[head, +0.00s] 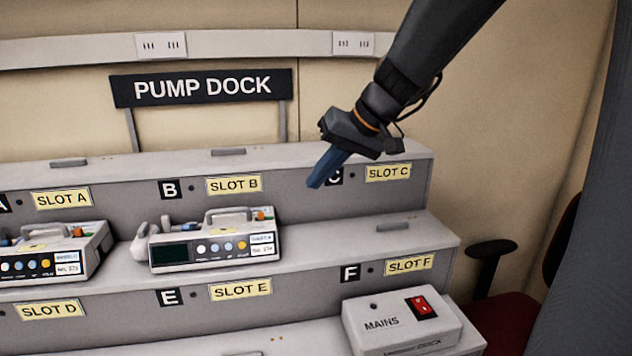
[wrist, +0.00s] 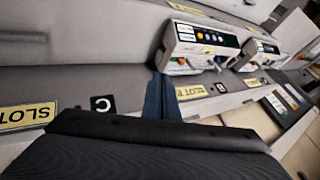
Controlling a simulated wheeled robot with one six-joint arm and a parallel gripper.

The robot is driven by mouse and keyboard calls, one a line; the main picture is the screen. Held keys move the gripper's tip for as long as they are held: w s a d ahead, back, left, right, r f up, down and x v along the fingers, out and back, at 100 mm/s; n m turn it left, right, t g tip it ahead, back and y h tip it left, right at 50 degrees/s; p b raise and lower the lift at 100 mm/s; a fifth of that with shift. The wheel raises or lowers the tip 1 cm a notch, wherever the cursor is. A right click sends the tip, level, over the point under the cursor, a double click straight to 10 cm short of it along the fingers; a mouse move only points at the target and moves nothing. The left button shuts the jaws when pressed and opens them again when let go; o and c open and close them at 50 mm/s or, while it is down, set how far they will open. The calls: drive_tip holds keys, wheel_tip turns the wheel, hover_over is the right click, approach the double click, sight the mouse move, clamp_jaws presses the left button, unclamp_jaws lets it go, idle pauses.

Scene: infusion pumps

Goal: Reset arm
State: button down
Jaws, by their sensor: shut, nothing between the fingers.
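My gripper (head: 316,182) is shut and empty. Its blue fingers point down and to the left, in front of the upper riser beside the C tag and partly covering that tag. The fingers also show in the wrist view (wrist: 162,98), where the scene appears upside down. My arm comes in from the upper right. In the head view my gripper is up and to the right of the pump (head: 213,243) below the SLOT B label, apart from it. That pump also shows in the wrist view (wrist: 200,46).
A second pump (head: 55,256) stands below the SLOT A label. The shelf below the SLOT C label (head: 388,173) is bare. A MAINS box (head: 385,322) with a red switch is at the front right. The PUMP DOCK sign (head: 203,88) stands behind. A chair (head: 492,250) is at right.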

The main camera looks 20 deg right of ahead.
drive_tip(key=s+d+f+g+h, duration=0.1)
drive_tip(key=s+f+g+h, duration=0.3)
drive_tip(key=s+f, duration=1.4)
wheel_tip(320, 180, down, 3)
drive_tip(key=shift+d+f+h, duration=0.15)
drive_tip(key=shift+f+h, duration=0.05)
drive_tip(key=shift+h, duration=0.5)
